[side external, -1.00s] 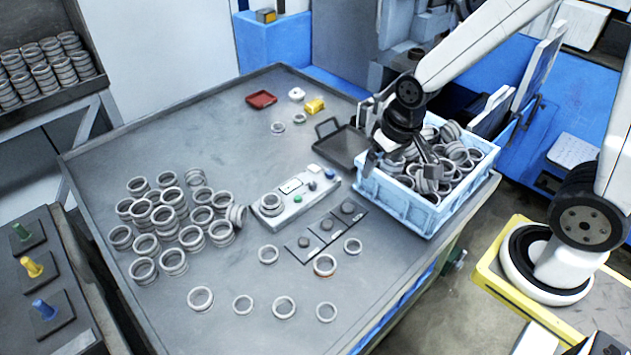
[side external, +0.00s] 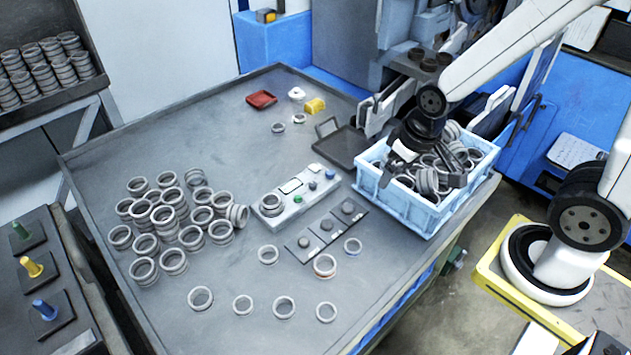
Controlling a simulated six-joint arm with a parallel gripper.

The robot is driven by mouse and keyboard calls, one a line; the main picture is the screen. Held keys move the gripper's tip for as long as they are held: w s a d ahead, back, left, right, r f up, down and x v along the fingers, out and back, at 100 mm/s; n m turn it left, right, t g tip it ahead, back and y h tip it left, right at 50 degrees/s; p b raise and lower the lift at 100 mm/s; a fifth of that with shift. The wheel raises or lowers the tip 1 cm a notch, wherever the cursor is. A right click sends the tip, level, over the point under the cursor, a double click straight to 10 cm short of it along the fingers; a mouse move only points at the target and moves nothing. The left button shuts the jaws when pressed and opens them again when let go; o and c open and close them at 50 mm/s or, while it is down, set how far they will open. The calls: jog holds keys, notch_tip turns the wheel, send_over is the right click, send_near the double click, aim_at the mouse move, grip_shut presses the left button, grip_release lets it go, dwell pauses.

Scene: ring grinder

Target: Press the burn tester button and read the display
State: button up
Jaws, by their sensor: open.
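I cannot tell which is the burn tester button, and the display is too small to read. A ring (side external: 271,204) sits on its left end. My gripper (side external: 420,178) is open above the blue crate (side external: 405,212) of rings, to the right of the tester and apart from it. I see no ring held between its fingers.
Many loose rings (side external: 165,215) lie left of the tester, several more in front. A dark strip with round knobs (side external: 326,232) lies beside it. A black tray (side external: 342,145), red dish (side external: 261,99) and yellow block (side external: 315,105) are behind.

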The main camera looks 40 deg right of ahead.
jog(key=shift+c, duration=0.2)
grip_shut()
dwell(0.3)
dwell(1.4)
